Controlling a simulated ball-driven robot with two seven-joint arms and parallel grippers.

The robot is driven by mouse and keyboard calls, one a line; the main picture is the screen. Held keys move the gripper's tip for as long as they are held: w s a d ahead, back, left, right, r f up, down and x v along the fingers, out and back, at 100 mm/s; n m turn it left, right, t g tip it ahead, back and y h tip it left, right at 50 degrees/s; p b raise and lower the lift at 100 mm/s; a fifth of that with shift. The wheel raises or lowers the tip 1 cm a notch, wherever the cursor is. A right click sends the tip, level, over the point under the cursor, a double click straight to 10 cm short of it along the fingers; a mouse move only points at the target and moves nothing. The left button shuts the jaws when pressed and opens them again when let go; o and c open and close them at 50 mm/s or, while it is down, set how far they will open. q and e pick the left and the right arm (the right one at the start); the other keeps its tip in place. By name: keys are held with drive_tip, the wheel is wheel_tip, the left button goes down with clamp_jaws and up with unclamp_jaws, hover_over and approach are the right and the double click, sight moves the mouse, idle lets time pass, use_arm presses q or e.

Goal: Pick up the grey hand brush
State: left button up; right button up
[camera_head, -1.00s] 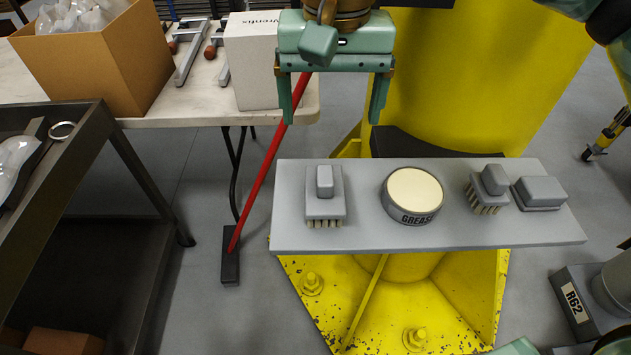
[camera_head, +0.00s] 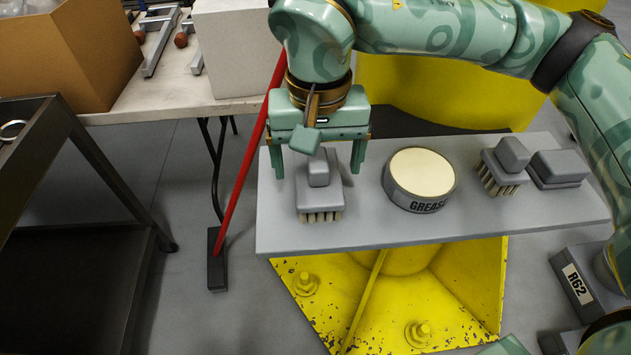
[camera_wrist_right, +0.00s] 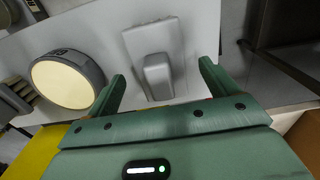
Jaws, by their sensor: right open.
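A grey hand brush (camera_head: 318,204) with pale bristles and a raised grey grip block stands bristles-down at the left end of the grey shelf (camera_head: 470,221). My right gripper (camera_head: 317,174) is open just behind and above this brush, its two fingers spread wider than the grip block. In the right wrist view the brush (camera_wrist_right: 157,68) shows between the open fingers (camera_wrist_right: 162,72), not held. A second grey brush (camera_head: 504,166) of similar look stands toward the shelf's right end. My left gripper is not in view.
A round grease tin (camera_head: 421,175) stands right of the left brush. A grey block (camera_head: 558,168) sits beside the second brush. A red-handled broom (camera_head: 240,180) leans left of the shelf. A white box (camera_head: 231,50) and a cardboard box (camera_head: 75,55) stand on the table behind.

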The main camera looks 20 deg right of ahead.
wheel_tip(320, 180, down, 2)
drive_tip(key=shift+w+f, duration=0.15)
drive_tip(key=shift+f+b, duration=0.3)
drive_tip(key=shift+r, duration=0.1)
drive_tip(key=c, duration=1.1)
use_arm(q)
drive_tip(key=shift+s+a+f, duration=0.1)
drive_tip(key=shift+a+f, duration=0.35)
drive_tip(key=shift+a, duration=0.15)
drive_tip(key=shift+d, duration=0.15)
use_arm(e)
drive_tip(key=shift+r, duration=0.1)
